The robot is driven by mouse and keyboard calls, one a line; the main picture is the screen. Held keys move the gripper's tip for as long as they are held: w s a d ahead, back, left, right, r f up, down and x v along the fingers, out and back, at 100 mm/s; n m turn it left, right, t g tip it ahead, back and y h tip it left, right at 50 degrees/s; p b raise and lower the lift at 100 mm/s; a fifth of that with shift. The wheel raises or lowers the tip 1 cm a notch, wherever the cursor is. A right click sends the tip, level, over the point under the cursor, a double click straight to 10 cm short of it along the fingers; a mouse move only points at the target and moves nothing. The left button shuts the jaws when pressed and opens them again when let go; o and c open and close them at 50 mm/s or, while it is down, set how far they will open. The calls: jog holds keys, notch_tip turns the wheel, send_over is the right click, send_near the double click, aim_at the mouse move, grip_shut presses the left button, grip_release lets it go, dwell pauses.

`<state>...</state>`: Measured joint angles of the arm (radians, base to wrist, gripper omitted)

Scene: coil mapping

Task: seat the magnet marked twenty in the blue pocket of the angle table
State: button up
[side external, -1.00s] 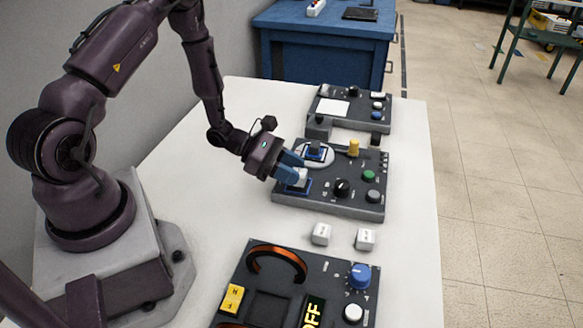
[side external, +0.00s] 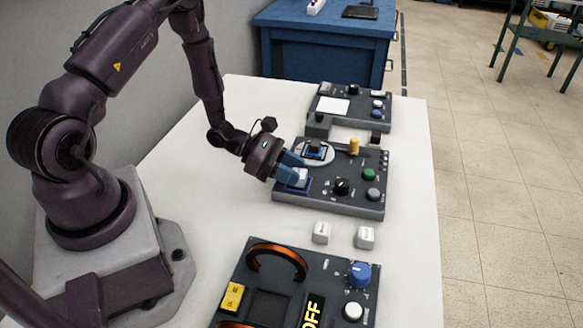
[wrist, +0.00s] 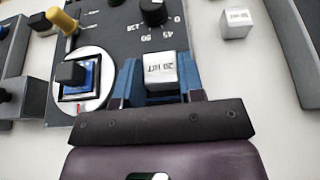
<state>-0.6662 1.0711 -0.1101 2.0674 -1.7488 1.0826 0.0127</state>
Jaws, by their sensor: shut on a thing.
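My gripper (side external: 294,176) has blue fingers and is shut on a white block, the magnet (wrist: 161,70) with a printed "20" label. In the side external view the magnet (side external: 301,178) is at the near left corner of the dark angle table panel (side external: 310,204), low over or on its surface. A dark blue edge shows below the fingers there. I cannot tell whether the magnet rests in a pocket. Beside it, a pale round disc (wrist: 104,92) carries a blue-framed square (wrist: 87,91) with a dark block (wrist: 71,73) in it. The magnet's underside is hidden.
Two other white blocks (side external: 321,233) (side external: 365,238) lie on the white table in front of the panel. A yellow post (side external: 354,146) and a black dial (side external: 342,187) stand on the panel. Another panel with orange coils (side external: 276,258) is nearer, and one (side external: 349,106) is farther.

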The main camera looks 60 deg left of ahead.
jog(key=shift+f, duration=0.15)
dwell(0.5)
jog(key=o, duration=1.6)
jog(key=shift+c, duration=0.2)
jog(key=shift+r, duration=3.5)
